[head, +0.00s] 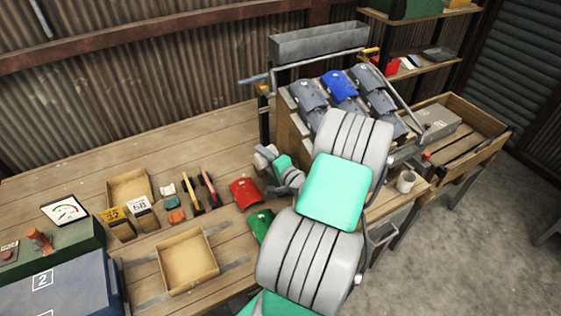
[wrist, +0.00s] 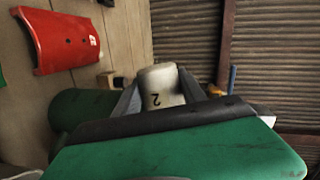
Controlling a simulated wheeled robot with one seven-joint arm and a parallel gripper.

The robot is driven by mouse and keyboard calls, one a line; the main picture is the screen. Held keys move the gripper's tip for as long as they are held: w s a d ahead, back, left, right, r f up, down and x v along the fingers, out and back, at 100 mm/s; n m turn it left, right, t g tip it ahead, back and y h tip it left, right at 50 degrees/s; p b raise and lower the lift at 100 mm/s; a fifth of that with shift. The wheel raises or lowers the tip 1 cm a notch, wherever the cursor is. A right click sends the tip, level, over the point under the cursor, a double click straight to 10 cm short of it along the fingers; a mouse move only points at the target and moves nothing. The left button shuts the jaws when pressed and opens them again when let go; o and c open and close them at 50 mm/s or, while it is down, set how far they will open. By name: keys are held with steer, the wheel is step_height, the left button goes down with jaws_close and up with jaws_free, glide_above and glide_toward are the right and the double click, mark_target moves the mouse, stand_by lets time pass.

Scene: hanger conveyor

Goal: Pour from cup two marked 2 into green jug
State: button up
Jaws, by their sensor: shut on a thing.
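Cup two (wrist: 158,92), white with a black 2, is between the grey fingers of my gripper (wrist: 160,80) in the wrist view. The 2 appears upside down there. In the head view my gripper (head: 272,163) is above the table, left of the sloped rack, with the whitish cup (head: 263,156) at its end. I cannot tell how far the cup is tilted or what is in it.
A red curved cover (head: 244,191) and a green one (head: 260,224) lie near my arm. The sloped rack (head: 290,128) holds blue and grey covers. Another white cup (head: 405,182) stands right of my arm. Wooden trays (head: 188,261) and tools lie to the left.

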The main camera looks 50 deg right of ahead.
steer(key=shift+d+f+m, duration=0.15)
steer(key=shift+m, duration=0.35)
steer(key=n, duration=0.1)
steer(key=n+b, duration=0.1)
steer(key=a+n+h, duration=0.1)
steer(key=n, duration=0.1)
steer(key=shift+w+r+g+b, duration=0.1)
steer(key=shift+r+g+b, duration=0.2)
steer(key=shift+r+b, duration=0.1)
steer(key=shift+d, duration=0.2)
